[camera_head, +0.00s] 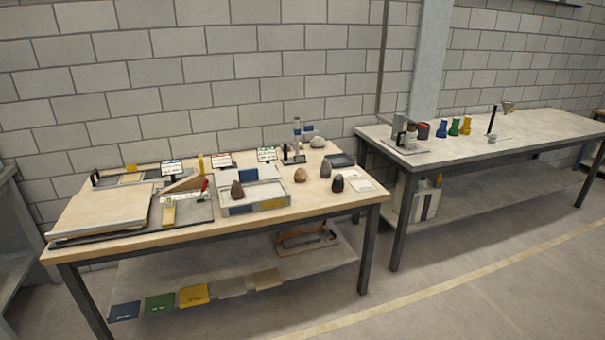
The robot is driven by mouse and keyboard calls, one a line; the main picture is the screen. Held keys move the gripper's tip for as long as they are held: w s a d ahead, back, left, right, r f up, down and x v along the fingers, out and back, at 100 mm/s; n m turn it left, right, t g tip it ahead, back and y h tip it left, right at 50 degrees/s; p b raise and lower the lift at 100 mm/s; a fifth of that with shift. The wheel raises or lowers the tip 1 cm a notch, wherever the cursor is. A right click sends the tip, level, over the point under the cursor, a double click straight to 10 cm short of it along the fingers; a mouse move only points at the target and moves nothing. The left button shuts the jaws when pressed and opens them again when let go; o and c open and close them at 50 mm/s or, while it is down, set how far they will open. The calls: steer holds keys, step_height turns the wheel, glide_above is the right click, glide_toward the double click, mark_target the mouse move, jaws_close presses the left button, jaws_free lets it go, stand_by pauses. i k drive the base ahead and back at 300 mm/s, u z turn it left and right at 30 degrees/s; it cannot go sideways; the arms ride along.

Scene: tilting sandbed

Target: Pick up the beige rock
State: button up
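A small tan-beige rock (300,175) sits on the wooden top of the near table, just right of a white tray. It looks like the beige rock, though a paler whitish rock (318,142) lies farther back near the wall. A dark grey rock (326,170) stands right of the tan one, and a dark rock with a reddish tint (338,183) stands in front of that. A brown rock (237,190) is at the white tray. My gripper is not in view.
The near table (320,206) also holds the white tray (270,204), a flat wooden board (103,208), a clear cylinder on a stand (297,135) and a dark shallow tray (341,160). A second table (550,128) stands right, with coloured pieces. Open floor (480,270) lies in front.

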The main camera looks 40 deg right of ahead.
mark_target(300, 176)
steer(key=z, duration=0.3)
steer(key=i, duration=1.3)
steer(key=u, duration=0.4)
